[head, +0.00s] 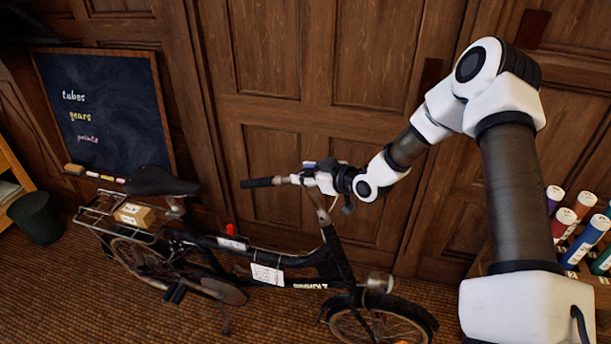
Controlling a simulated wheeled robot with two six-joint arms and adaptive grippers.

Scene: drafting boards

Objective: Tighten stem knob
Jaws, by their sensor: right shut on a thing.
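A black bicycle (295,272) stands side-on in front of a wooden panelled wall, its front wheel to the right. Its handlebar (262,182) and stem (319,206) rise near the middle of the head view. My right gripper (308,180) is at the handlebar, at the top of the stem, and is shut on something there. The stem knob cannot be made out; the gripper and wrist cover that spot. My left gripper is not in view.
A chalkboard (105,115) with chalk writing leans at the left. A small box (134,214) sits on the bicycle's rear rack. Several coloured tubes (587,240) stand in a rack at the right.

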